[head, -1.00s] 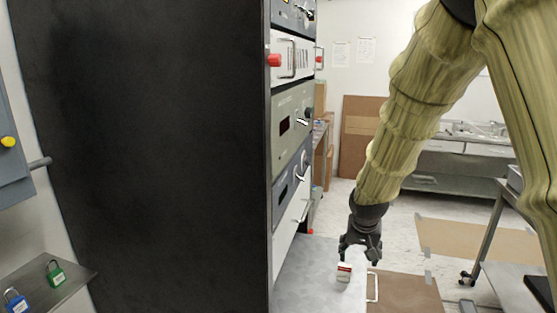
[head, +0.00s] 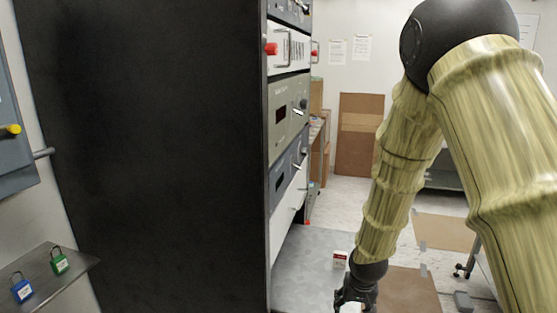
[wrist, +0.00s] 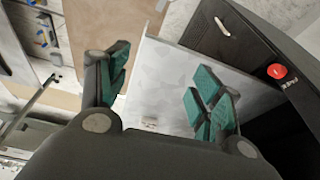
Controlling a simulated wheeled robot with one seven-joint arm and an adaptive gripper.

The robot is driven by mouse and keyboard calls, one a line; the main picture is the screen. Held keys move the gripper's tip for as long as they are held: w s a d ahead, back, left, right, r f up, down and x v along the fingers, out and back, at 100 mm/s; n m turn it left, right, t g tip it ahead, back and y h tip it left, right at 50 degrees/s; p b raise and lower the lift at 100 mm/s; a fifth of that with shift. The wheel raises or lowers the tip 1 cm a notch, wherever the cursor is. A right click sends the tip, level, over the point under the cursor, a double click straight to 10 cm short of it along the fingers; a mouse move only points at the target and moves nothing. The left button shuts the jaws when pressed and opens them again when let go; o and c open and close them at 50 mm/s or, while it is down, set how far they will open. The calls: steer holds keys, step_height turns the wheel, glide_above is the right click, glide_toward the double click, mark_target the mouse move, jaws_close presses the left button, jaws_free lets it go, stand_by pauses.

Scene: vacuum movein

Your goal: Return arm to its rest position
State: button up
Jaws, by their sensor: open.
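My arm, in a yellowish padded sleeve, reaches down the right side of the head view. My gripper (head: 355,300) is low in that view, nearer to me than a small red and white box (head: 340,259). The box stands on a grey metal surface (head: 305,250), apart from the gripper. In the wrist view the gripper (wrist: 160,90) is open, its green-padded fingers spread wide with nothing held between them. A small pale thing beyond the fingers is too small to identify. The gripper's lower tip is cut off by the head view's bottom edge.
A tall black cabinet (head: 150,150) with instrument panels (head: 290,115) stands close on the left. A green lock (head: 59,261) and a blue lock (head: 21,289) are on a shelf at lower left. Brown boards (head: 410,290) lie on the floor at right.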

steer(key=s+f+n+g+b, duration=0.1)
steer(key=s+f+b, duration=0.1)
steer(key=s+f, duration=0.7)
steer(key=s+f+g+b, duration=0.1)
steer(key=s+f, duration=0.6)
steer(key=f, duration=0.5)
steer(key=s+f+b, duration=0.1)
steer(key=s+f, duration=0.3)
steer(key=s, duration=0.3)
steer(key=s+d+f+b, duration=0.1)
steer(key=s+f, duration=0.2)
steer(key=s, duration=0.4)
steer(key=s+f+g+b, duration=0.1)
steer(key=s+f, duration=0.3)
steer(key=s, duration=0.3)
steer(key=shift+d+f+n+y, duration=0.3)
steer(key=shift+d+f+n, duration=0.05)
steer(key=shift+d+n, duration=0.05)
